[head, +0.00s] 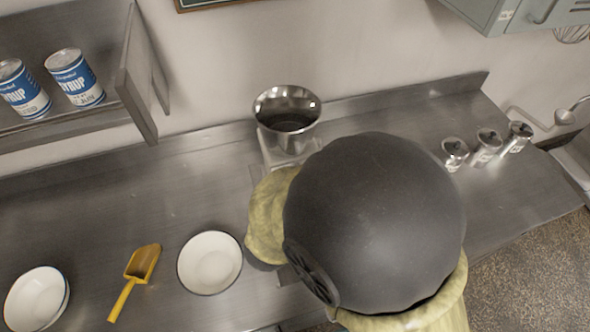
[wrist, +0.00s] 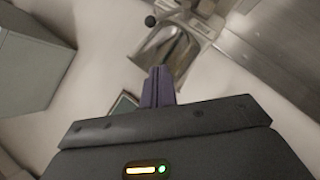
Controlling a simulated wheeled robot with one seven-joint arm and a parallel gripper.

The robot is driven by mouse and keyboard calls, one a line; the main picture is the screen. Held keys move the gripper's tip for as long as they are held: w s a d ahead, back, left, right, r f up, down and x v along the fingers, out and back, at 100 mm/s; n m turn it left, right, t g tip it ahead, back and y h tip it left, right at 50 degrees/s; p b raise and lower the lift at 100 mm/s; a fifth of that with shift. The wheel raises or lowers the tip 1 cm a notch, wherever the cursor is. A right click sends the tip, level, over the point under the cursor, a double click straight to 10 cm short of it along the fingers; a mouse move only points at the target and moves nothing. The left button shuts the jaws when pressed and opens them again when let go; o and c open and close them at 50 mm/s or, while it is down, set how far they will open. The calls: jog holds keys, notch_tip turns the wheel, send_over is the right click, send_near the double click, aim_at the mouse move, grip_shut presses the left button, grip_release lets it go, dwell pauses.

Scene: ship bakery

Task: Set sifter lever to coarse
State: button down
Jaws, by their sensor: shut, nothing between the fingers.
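The sifter (head: 287,118) stands at the back of the steel counter by the wall, with a shiny round metal hopper on top. Its lower part is partly hidden by my arm in the head view. In the wrist view the blurred metal body of what looks like the sifter (wrist: 178,48) is beyond my fingertips. A black ball knob (wrist: 150,20), apparently the lever's end, is up and left of the fingers. My gripper (wrist: 159,72) is shut and empty, apparently apart from the knob. My arm hides it in the head view. The lever's setting cannot be read.
A white bowl (head: 210,262), a yellow scoop (head: 141,266) and stacked bowls (head: 38,299) lie on the left of the counter (head: 130,190). Syrup cans (head: 74,77) stand on a shelf at upper left. Several shakers (head: 488,142) stand right. A grey-green cabinet (head: 515,14) hangs at upper right.

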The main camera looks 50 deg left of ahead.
jog(key=v, duration=0.2)
jog(key=shift+s+d+r, duration=0.15)
jog(key=shift+s+d, duration=0.05)
jog(key=shift+w, duration=0.1)
dwell(0.3)
